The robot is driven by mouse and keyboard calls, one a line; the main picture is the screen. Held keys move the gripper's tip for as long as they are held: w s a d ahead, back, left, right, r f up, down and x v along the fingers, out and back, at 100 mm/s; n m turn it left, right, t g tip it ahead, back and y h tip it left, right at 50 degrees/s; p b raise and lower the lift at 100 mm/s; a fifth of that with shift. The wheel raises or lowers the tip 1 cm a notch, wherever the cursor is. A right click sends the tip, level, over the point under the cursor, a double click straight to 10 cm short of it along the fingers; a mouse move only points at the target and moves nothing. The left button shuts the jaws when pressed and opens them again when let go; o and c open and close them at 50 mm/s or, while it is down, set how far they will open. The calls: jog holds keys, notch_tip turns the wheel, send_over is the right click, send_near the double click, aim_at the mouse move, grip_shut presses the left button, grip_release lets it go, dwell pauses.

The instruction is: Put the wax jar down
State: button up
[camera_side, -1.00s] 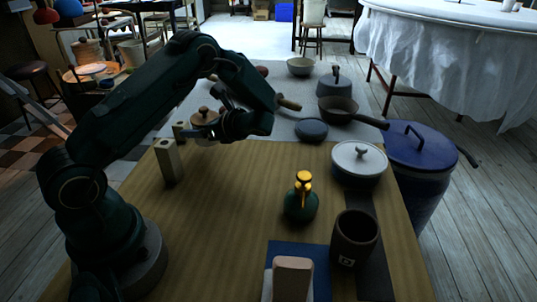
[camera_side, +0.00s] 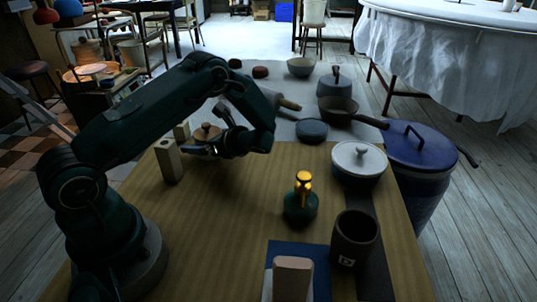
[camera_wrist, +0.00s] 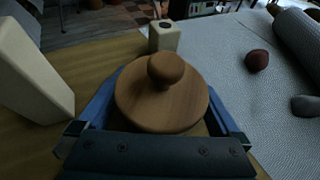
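The wax jar (camera_side: 206,132) has a round wooden lid with a knob. It is upright between two pale blocks, the near block (camera_side: 168,161) and the far block (camera_side: 182,131). My gripper (camera_side: 208,149) is around the jar's body, low over the wooden table. In the wrist view the jar's lid (camera_wrist: 160,88) fills the middle, with blue fingers of my gripper (camera_wrist: 162,112) on both sides, shut on the jar. The jar's body and base are mostly hidden, so I cannot tell whether it touches the table.
A green bottle with a gold top (camera_side: 301,200), a dark mug (camera_side: 355,240) and a lidded white pot (camera_side: 359,163) stand to the right. A grey cloth (camera_side: 290,95) with bowls and pans covers the back. The table's middle (camera_side: 230,215) is clear.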

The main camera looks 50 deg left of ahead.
jog(key=shift+r, duration=0.15)
jog(key=v, duration=1.1)
jog(key=shift+w+d, duration=0.1)
jog(key=shift+d, duration=0.05)
jog(key=shift+d+r, duration=0.4)
jog(key=s+d+r+n+t+h, duration=0.9)
jog(key=s+d+r+n+h, duration=0.1)
jog(key=s+d+n+h, duration=0.3)
jog(key=shift+s+d+r+n, duration=0.25)
jog(key=shift+d+n, duration=0.6)
jog(key=shift+n, duration=0.15)
